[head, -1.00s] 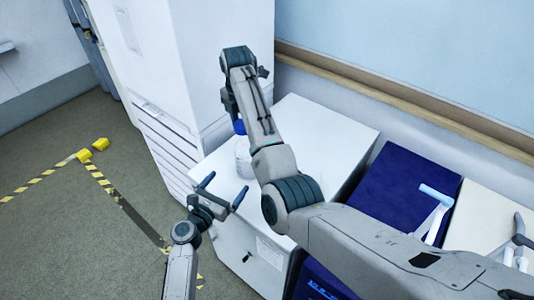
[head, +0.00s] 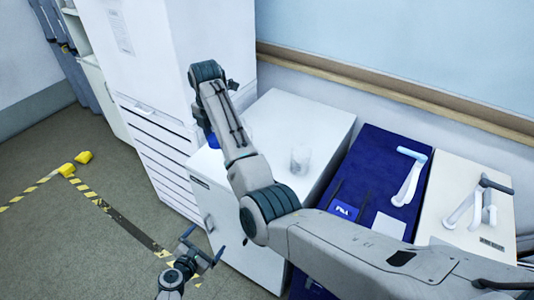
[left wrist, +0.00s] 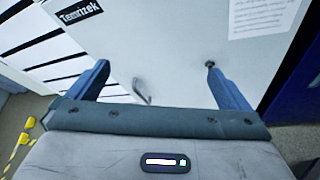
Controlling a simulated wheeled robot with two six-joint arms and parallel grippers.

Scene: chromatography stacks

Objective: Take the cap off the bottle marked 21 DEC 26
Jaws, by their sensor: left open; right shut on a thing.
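My right gripper (head: 206,124), at the end of the upper arm, points down at the left of the low white cabinet. It is shut on a blue thing that looks like a cap (head: 213,141), mostly hidden by my arm. A pale, translucent bottle-like container (head: 300,160) stands upright on the cabinet top, to the right of my right forearm and apart from the blue thing. No date on it is readable. My left gripper (head: 205,244) is open and empty, low in front of the cabinet. Its spread fingers also show in the left wrist view (left wrist: 156,72).
The low white cabinet (head: 320,120) has mostly bare top space. A tall white unit (head: 165,60) stands behind left. On the right are a blue surface (head: 375,165) and a cream one (head: 450,185), each with a white handled item. Striped tape marks the floor.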

